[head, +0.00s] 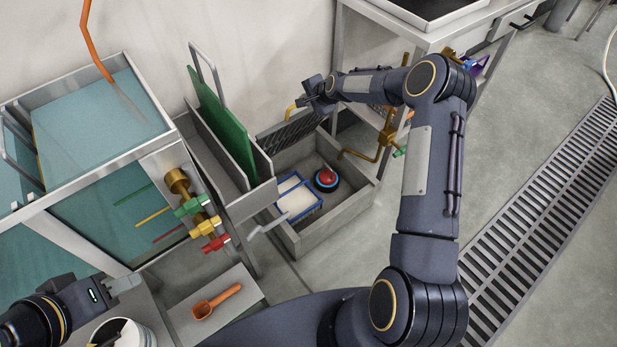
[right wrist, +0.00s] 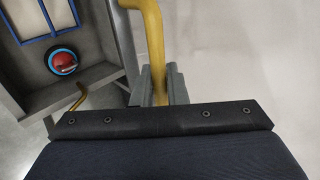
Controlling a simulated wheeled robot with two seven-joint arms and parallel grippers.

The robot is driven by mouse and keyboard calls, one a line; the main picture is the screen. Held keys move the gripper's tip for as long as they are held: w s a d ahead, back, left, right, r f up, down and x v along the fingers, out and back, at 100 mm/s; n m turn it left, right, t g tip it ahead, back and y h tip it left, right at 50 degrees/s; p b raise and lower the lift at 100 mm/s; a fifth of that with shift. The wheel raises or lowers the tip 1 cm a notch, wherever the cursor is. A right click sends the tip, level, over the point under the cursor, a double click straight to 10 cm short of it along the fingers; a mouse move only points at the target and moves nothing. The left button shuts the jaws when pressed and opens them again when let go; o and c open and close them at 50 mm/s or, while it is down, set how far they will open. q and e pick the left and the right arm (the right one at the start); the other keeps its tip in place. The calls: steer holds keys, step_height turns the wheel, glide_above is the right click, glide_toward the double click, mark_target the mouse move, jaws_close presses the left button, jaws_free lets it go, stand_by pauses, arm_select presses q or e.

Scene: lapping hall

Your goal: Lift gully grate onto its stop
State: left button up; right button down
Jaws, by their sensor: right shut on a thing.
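The dark slatted gully grate (head: 288,133) stands steeply raised at the back edge of the grey gully box (head: 345,208). My right gripper (head: 308,98) is at its top edge. In the right wrist view its grey fingers (right wrist: 160,86) are shut on the yellow grate handle (right wrist: 153,40). A bent brass rod (head: 358,155) sits by the box's right rim and also shows in the right wrist view (right wrist: 74,102); I cannot tell if it is the stop or touches the grate. My left gripper (head: 128,283) is at lower left, away from the grate; its finger gap is unclear.
Inside the box are a blue-framed white tray (head: 298,203) and a red-topped round device (head: 326,179). A green board (head: 222,120) stands left of the grate. Coloured valves (head: 200,210), an orange scoop (head: 215,301) and a bucket (head: 125,333) are nearer. A floor drain runs at right.

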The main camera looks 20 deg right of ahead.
steer(key=shift+w+r, duration=0.15)
steer(key=shift+w+a+r, duration=0.25)
steer(key=shift+w+r, duration=0.1)
steer(key=shift+w, duration=0.5)
steer(key=shift+w+a+r, duration=0.25)
steer(key=shift+w+r, duration=0.05)
steer(key=shift+w, duration=0.5)
steer(key=shift+w+a+r, duration=0.25)
steer(key=shift+w+r, duration=0.1)
steer(key=shift+w, duration=0.5)
steer(key=shift+w+a+r, duration=0.2)
steer(key=shift+w+a, duration=0.05)
steer(key=shift+w, duration=0.6)
steer(key=shift+w+a+r, duration=0.25)
steer(key=shift+w, duration=0.65)
steer(key=shift+w+a+r, duration=0.2)
steer(key=shift+w+a, duration=0.05)
steer(key=shift+w, duration=0.6)
steer(key=c, duration=0.6)
jaws_free()
steer(key=shift+s, duration=0.1)
